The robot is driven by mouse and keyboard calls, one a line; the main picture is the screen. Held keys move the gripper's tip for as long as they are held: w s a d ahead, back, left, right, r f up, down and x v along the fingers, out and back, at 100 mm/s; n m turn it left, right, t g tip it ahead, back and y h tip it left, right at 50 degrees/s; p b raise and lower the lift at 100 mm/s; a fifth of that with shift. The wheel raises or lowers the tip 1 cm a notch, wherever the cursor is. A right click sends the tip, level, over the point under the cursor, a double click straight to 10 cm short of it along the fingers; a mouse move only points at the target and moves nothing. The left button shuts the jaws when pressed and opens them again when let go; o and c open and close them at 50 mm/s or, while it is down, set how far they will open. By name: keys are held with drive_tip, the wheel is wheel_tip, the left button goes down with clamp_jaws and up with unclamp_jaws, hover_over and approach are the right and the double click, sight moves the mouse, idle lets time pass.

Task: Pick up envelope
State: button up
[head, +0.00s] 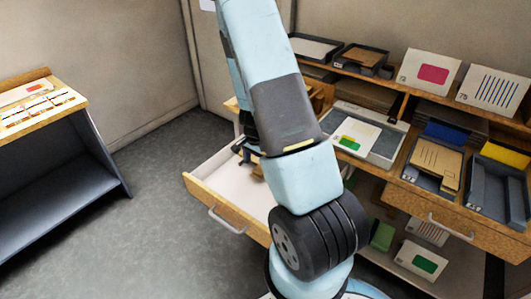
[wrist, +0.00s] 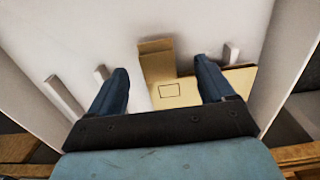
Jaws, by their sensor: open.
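In the wrist view, a flat tan envelope-like piece (wrist: 186,90) with a dark outlined rectangle lies on a pale surface, partly hidden behind my right finger. A narrow tan block or folded piece (wrist: 157,58) sits at its far edge. My gripper (wrist: 160,70) is open, with its two dark fingers apart on either side of these pieces and nothing visibly clamped. I cannot tell the height of the fingers above the piece. In the head view, my arm reaches toward the open drawer (head: 210,181); the drawer's contents are mostly hidden behind the arm.
Small pale blocks (wrist: 66,97) stand near the fingers. The right desk holds a pink-marked card (head: 432,73), a striped card (head: 493,90), a green-marked white sheet (head: 357,133) and a tan envelope (head: 437,163) in a tray. A low shelf (head: 60,175) stands left; floor between is clear.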

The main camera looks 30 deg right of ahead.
sight(257, 172)
drive_tip(key=shift+s+a+f, duration=0.1)
drive_tip(key=shift+s+f, duration=0.05)
drive_tip(key=shift+f, duration=1.85)
drive_tip(key=shift+c, duration=0.3)
drive_tip(key=c, duration=1.1)
